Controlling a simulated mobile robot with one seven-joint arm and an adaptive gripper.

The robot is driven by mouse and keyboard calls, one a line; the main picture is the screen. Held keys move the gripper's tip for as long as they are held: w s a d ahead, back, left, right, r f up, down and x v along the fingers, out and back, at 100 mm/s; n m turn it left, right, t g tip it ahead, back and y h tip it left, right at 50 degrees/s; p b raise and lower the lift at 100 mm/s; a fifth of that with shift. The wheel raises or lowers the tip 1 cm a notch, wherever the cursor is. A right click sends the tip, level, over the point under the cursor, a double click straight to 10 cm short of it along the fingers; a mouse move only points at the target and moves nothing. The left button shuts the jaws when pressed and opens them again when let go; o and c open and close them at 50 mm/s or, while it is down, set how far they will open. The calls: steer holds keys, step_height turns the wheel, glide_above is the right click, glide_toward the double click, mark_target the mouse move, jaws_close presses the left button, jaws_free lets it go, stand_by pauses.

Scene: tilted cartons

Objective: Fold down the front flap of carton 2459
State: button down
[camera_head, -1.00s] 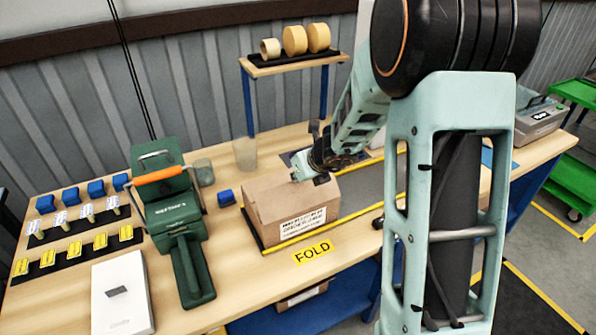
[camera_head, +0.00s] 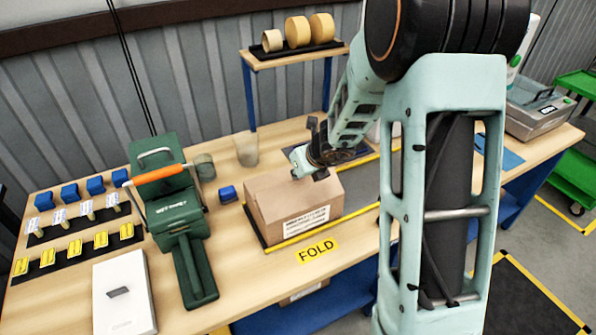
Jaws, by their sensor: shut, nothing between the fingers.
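A brown cardboard carton (camera_head: 282,208) with a printed white label on its front stands on the workbench behind the yellow FOLD sign. The label is too small to read, so I cannot confirm the number 2459. The carton's top looks mostly covered; I cannot make out the front flap's exact angle. My gripper (camera_head: 304,174) is at the carton's back right top edge, pointing down. It is shut and holds nothing. I cannot tell whether it touches the cardboard. The arm comes in from the right and hides part of the bench.
A green tape dispenser (camera_head: 172,215) with an orange handle stands left of the carton. A small blue block (camera_head: 227,195) and a clear cup (camera_head: 246,149) are near it. A shelf (camera_head: 292,61) with tape rolls rises behind.

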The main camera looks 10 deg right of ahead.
steer(key=shift+b+x, duration=0.75)
steer(key=shift+x, duration=0.75)
steer(key=shift+w+r, duration=0.1)
steer(key=shift+r, duration=0.15)
stand_by(0.3)
